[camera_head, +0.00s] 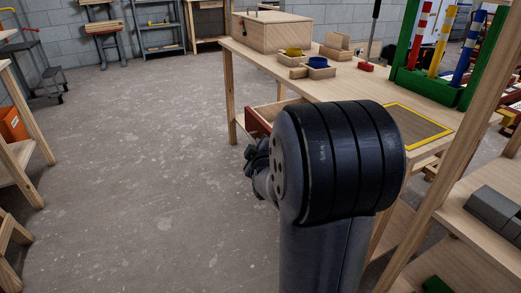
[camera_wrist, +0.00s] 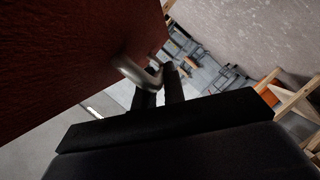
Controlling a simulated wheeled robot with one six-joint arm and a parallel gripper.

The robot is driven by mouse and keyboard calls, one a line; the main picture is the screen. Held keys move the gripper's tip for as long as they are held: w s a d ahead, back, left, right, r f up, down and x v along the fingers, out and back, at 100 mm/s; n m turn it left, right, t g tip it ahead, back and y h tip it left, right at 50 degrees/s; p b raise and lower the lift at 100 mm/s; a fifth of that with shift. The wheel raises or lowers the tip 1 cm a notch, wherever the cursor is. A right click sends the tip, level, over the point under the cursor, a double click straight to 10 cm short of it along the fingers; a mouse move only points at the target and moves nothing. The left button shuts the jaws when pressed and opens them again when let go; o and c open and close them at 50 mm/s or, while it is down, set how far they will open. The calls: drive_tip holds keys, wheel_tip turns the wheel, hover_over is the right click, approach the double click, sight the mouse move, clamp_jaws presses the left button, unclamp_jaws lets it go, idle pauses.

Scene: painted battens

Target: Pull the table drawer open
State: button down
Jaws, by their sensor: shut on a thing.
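The table drawer (camera_head: 257,120) has a red front and stands partly out from under the wooden table (camera_head: 335,84). A strip of its pale wooden side shows in the head view. In the wrist view the dark red drawer front (camera_wrist: 70,60) fills the upper left. A grey metal handle (camera_wrist: 133,70) curves out from it. My gripper (camera_wrist: 160,86) has its two dark fingers at the handle and is shut on it. In the head view my arm hides much of the drawer, the handle and most of my gripper (camera_head: 252,160).
On the table stand a wooden chest (camera_head: 272,33), small boxes with a yellow and a blue thing, and a green rack (camera_head: 430,82) with striped posts. A wooden shelf (camera_head: 475,225) stands close at the right. The floor (camera_head: 130,150) to the left is clear.

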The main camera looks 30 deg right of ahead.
drive_tip(key=shift+a, duration=0.1)
drive_tip(key=c, duration=1.5)
unclamp_jaws()
drive_tip(key=p+v, duration=0.2)
drive_tip(key=v, duration=0.8)
drive_tip(key=shift+s, duration=0.4)
drive_tip(key=shift+w+a, duration=0.1)
